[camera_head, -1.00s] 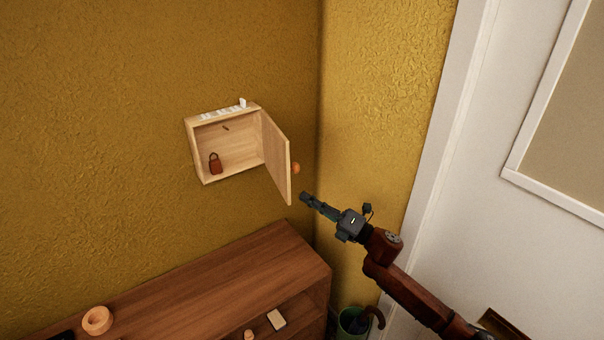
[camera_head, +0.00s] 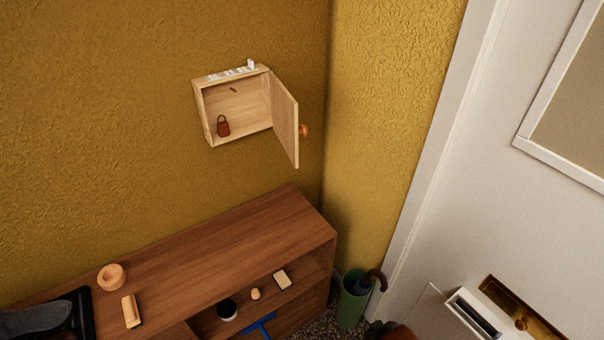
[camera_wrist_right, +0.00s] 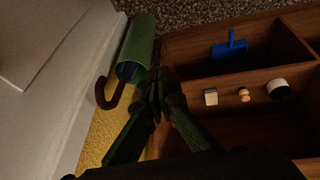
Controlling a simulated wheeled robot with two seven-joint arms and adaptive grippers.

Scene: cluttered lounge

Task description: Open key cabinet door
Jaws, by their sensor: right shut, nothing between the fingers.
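The key cabinet (camera_head: 203,112) is a small pale wooden box on the yellow wall. Its door (camera_head: 284,118) is hinged on the right and stands wide open, swung out from the box. A round orange-brown knob (camera_head: 304,130) is on the door's outer face. A red-brown padlock-shaped item (camera_head: 223,127) is inside, with a small hook above it. My right gripper (camera_wrist_right: 158,84) shows in the right wrist view, shut and empty, pointing toward the floor area by the shelf, away from the cabinet. My left gripper is not in view.
A wooden shelf unit (camera_head: 220,245) stands below the cabinet, with a wooden ring (camera_head: 111,277) and small items. A green umbrella stand (camera_head: 352,300) is beside it. A white door (camera_head: 460,190) is at right. Space before the cabinet is clear.

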